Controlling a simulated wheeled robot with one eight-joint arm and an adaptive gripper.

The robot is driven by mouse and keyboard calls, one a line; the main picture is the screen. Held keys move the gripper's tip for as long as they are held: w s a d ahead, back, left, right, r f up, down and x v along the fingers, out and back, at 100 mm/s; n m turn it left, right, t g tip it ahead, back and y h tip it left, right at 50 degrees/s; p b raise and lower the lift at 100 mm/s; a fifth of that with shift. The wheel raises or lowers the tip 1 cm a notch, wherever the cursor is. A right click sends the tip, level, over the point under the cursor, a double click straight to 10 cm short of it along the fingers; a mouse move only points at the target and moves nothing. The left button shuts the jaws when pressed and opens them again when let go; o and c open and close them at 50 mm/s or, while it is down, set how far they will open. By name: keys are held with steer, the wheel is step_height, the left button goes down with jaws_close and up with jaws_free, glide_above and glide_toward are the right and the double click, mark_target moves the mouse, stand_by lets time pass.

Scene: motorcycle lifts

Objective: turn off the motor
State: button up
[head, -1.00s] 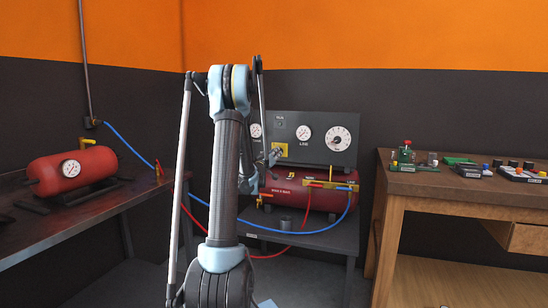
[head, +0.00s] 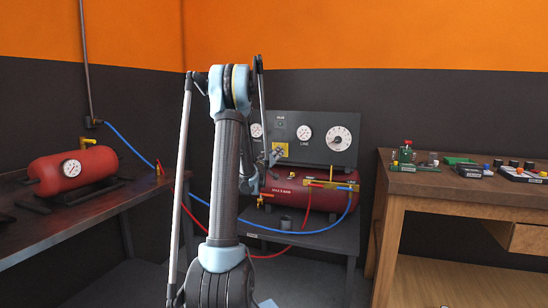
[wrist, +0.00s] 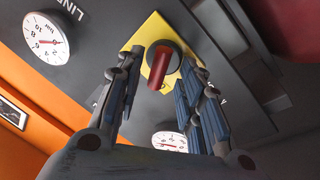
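A red rotary switch handle (wrist: 162,68) on a yellow square plate (wrist: 151,35) is on the dark gauge panel (wrist: 100,22). In the head view the yellow plate (head: 280,149) shows on the panel beside my arm. My gripper (wrist: 157,75) is open, with one finger on each side of the red handle in the wrist view. I cannot tell whether either finger touches it. In the head view my gripper (head: 272,157) is small in front of the panel, and its fingers are hard to make out.
Below the panel is a red compressor tank (head: 310,193) with yellow valves and a blue hose (head: 335,219) on a small table (head: 320,240). A wooden bench (head: 440,187) with small parts stands right. A metal bench (head: 95,210) with a red tank (head: 95,165) stands left.

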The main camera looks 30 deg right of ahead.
steer(key=v, duration=1.2)
steer(key=s+a+m+g+y, duration=0.2)
steer(key=s+a+g+y, duration=0.15)
steer(key=s+a, duration=0.6)
steer(key=s+a+f+n+g+y, duration=0.1)
steer(key=s+a+f+y, duration=0.3)
steer(key=s+a, duration=0.5)
steer(key=s+a+f+n+g+y, duration=0.2)
steer(key=s+a+f+y, duration=0.3)
steer(key=a, duration=0.7)
steer(key=s+a+f+n+g+y, duration=0.2)
steer(key=s+a+f+n+y, duration=0.2)
steer(key=s+a+f, duration=0.3)
steer(key=s+a, duration=0.4)
steer(key=s, duration=0.1)
steer(key=shift+s+f, duration=0.3)
steer(key=shift+f, duration=0.1)
